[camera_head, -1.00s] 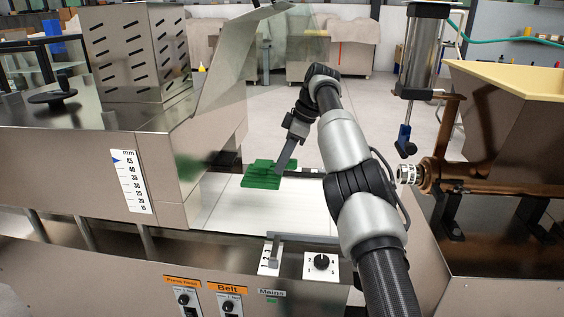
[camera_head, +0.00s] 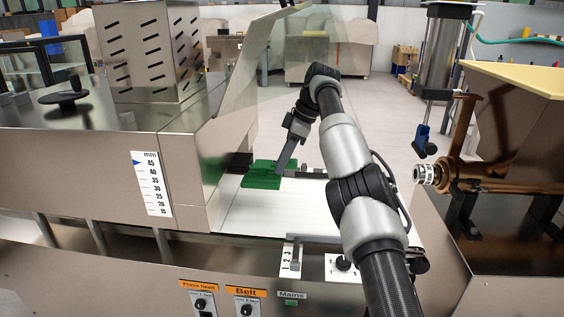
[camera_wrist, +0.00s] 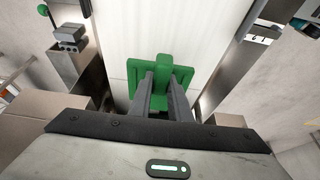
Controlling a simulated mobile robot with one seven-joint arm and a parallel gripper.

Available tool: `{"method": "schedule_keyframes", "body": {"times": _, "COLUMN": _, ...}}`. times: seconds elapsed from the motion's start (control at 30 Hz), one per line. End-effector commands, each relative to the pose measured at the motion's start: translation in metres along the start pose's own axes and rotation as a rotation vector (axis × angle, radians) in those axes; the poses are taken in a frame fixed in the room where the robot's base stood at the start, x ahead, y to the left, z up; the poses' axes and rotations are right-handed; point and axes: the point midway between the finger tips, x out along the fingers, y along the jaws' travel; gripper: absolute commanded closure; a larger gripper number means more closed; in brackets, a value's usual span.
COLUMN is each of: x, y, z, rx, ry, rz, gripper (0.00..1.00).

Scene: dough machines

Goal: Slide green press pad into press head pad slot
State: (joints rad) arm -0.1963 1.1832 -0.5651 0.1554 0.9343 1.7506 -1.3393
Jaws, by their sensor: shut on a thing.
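The green press pad (camera_head: 266,180) is a flat plate with a raised grip bar, held level above the white belt just outside the opening of the steel press machine (camera_head: 185,165). My gripper (camera_head: 281,168) is shut on the pad's grip from above and the right. In the wrist view the pad (camera_wrist: 180,75) lies beyond the two dark fingers (camera_wrist: 160,80), over the belt. A dark block (camera_head: 238,161) shows at the opening beside the pad's left edge. I cannot tell whether they touch. The pad slot itself is not clearly visible.
The white belt (camera_head: 270,212) is bare below the pad. A clear guard (camera_head: 243,85) slopes above the opening. A bracket and switches (camera_head: 294,257) line the belt's near edge. A hopper machine (camera_head: 510,120) stands at the right.

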Motion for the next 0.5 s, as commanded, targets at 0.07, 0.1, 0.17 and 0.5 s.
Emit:
{"method": "schedule_keyframes", "body": {"times": 0.07, "x": -0.001, "y": 0.0002, "z": -0.0001, "rx": 0.0, "ry": 0.001, "rz": 0.001, "gripper": 1.0}}
{"method": "schedule_keyframes", "body": {"times": 0.1, "x": -0.001, "y": 0.0001, "z": -0.0005, "rx": 0.0, "ry": 0.001, "rz": 0.001, "gripper": 1.0}}
{"method": "schedule_keyframes", "body": {"times": 0.17, "x": -0.0008, "y": 0.0001, "z": -0.0016, "rx": 0.0, "ry": 0.001, "rz": 0.001, "gripper": 1.0}}
{"method": "schedule_keyframes", "body": {"times": 0.5, "x": 0.0022, "y": 0.0002, "z": -0.0092, "rx": 0.0, "ry": 0.0, "rz": 0.0, "gripper": 1.0}}
